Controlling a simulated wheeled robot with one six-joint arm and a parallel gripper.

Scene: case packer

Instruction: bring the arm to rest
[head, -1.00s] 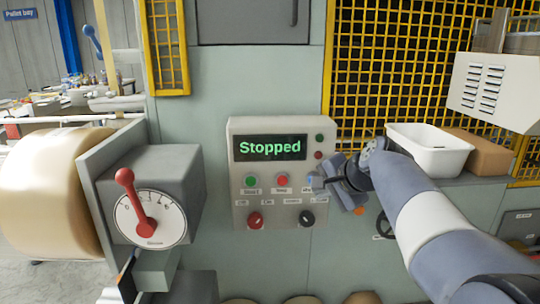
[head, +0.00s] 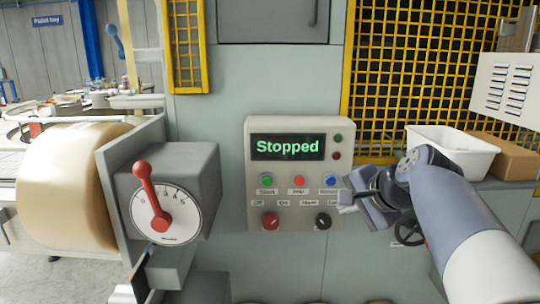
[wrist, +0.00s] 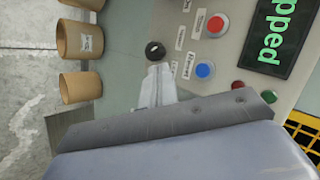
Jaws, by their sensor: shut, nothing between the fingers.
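My gripper (head: 345,203) is at the right edge of the control panel (head: 256,189), near its blue button (head: 329,180) and black knob (head: 323,221). In the wrist view my gripper (wrist: 155,72) has its fingers shut together and empty, with the black knob (wrist: 155,50) just past the tips. The blue button (wrist: 204,70) and the red button (wrist: 216,25) show to the right of the fingers. I cannot tell whether the fingertips touch the panel. My arm reaches in from the lower right of the head view. The display (head: 288,147) reads "Stopped" in green.
A dial box with a red pointer (head: 151,195) juts out left of the panel, beside a large tan roll (head: 65,185). A white bin (head: 450,150) and a cardboard box (head: 508,152) stand on a ledge at right, before yellow mesh (head: 410,75). Brown tubs (wrist: 80,87) show in the wrist view.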

